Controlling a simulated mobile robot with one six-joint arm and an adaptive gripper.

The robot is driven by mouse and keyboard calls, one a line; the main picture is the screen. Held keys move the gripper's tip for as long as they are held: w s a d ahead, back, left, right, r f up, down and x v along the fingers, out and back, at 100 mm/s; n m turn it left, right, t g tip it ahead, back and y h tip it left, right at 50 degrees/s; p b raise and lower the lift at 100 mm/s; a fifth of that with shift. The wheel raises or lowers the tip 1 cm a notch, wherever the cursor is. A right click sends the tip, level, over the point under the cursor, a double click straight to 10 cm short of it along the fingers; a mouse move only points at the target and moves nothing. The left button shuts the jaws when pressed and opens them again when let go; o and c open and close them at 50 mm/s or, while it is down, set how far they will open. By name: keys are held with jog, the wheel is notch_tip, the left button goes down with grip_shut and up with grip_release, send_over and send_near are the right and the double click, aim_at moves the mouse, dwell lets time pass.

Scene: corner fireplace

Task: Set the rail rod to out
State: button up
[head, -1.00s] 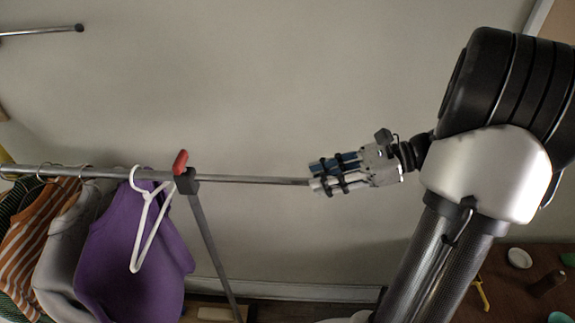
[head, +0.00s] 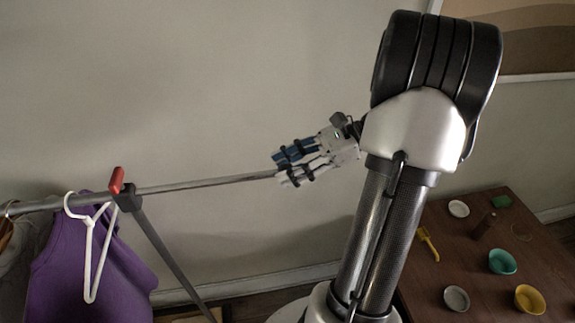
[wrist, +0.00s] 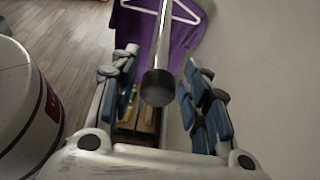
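The rail rod (head: 205,184) is a thin grey bar running right from a dark clamp with a red lever (head: 117,181) on the garment rail (head: 40,204). Its free end reaches my gripper (head: 279,169) in the head view. In the wrist view the rod's dark round end (wrist: 158,88) lies between the two blue-padded fingers of my gripper (wrist: 160,68). The fingers are apart, with visible gaps on both sides of the rod. The clamp is hidden in the wrist view.
A white hanger (head: 89,258) and a purple garment (head: 60,265) hang on the rail's left. A slanted grey leg (head: 170,258) drops from the clamp. A brown table (head: 465,265) with bowls stands right. The wall is behind the rod.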

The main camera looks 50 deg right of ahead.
jog(key=shift+o, duration=0.4)
jog(key=shift+w+a, duration=0.15)
jog(key=v, duration=1.2)
jog(key=shift+f, duration=0.1)
